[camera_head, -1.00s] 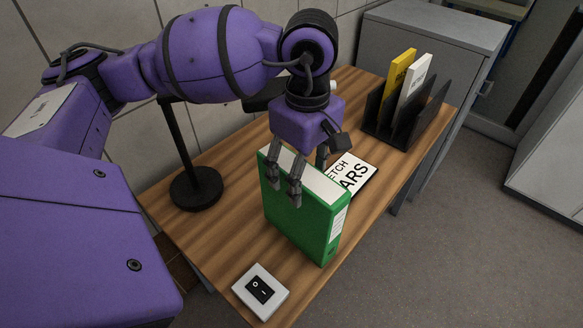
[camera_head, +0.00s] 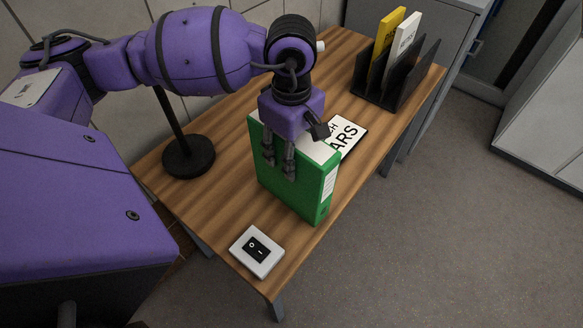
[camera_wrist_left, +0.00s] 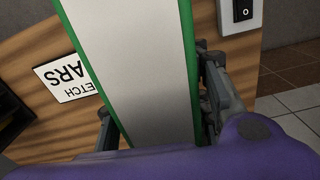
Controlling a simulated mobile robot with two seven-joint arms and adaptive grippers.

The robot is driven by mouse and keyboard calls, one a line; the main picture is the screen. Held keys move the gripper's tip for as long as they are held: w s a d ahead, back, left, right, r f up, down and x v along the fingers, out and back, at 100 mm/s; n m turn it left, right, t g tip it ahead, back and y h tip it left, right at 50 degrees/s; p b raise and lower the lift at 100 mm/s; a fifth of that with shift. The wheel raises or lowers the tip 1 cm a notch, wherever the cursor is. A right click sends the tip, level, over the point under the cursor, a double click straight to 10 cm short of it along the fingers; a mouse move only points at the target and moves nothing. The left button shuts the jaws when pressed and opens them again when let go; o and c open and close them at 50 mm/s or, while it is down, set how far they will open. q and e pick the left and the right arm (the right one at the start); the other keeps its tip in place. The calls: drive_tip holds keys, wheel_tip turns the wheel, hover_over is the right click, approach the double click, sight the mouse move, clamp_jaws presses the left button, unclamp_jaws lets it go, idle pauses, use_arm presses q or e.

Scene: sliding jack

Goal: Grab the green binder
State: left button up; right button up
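The green binder (camera_head: 303,190) stands upright on the wooden table, with its pale top side facing up. In the left wrist view the binder (camera_wrist_left: 140,70) runs up the middle between my fingers. My left gripper (camera_head: 290,158) is over the binder from above and straddles its thickness. Finger parts lie along the near green face in the head view; the far-side finger is hidden behind the binder. In the left wrist view the gripper (camera_wrist_left: 157,92) has fingers on both sides, spread wide; firm contact is not clear. My right gripper is not in view.
A white switch box (camera_head: 257,252) sits at the table's near corner. A lettered card or book (camera_head: 346,136) lies just behind the binder. A black rack (camera_head: 403,82) holds yellow and white items. A round black stand base (camera_head: 188,157) is left.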

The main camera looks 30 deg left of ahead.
use_arm(q)
clamp_jaws()
drive_tip(key=shift+r, duration=0.1)
